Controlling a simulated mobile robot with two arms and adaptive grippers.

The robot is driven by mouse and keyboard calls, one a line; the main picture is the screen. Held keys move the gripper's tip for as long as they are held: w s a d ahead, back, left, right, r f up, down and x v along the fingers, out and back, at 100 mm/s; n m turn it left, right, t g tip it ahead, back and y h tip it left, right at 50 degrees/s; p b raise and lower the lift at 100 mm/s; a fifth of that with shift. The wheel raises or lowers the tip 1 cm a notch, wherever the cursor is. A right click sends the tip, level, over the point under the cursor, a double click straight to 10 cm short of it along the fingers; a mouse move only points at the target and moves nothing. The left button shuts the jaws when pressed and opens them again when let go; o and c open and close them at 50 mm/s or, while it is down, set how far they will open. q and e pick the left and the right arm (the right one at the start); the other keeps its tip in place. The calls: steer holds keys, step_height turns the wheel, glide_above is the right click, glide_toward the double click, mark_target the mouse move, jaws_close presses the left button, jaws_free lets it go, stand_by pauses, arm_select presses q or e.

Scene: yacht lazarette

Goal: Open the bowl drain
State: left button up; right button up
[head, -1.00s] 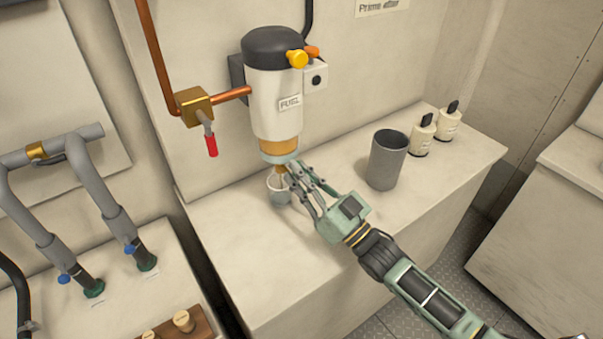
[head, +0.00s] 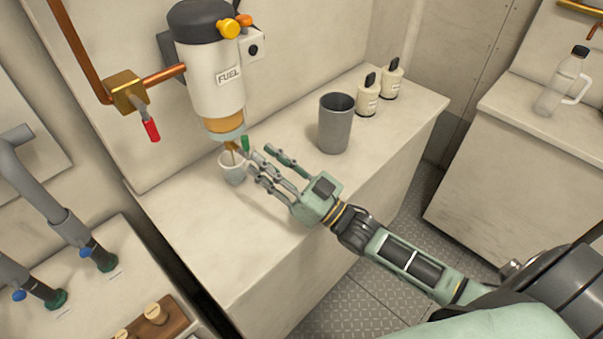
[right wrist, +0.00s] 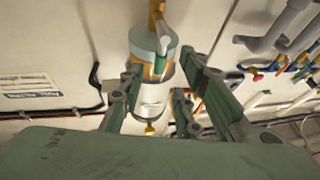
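The fuel filter (head: 215,85) hangs on the wall, marked FUEL, with an amber bowl (head: 225,125) at its lower end. A brass drain stem (head: 231,146) comes out below the bowl, with a small green lever (head: 245,144) beside it. The lever also shows in the right wrist view (right wrist: 162,64). A small pale cup (head: 232,172) stands under the drain. My right gripper (head: 262,168) is open and empty, its fingers spread just right of the drain and cup, apart from the lever. My left gripper is not in view.
A grey beaker (head: 335,125) stands on the counter behind my right gripper, with two small cream bottles (head: 368,97) farther back. A brass valve with a red handle (head: 151,130) is on the copper pipe at left. The counter's front is clear.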

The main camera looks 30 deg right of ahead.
steer(key=s+d, duration=0.5)
steer(key=s, duration=0.4)
steer(key=shift+d, duration=0.2)
steer(key=shift+r, duration=0.1)
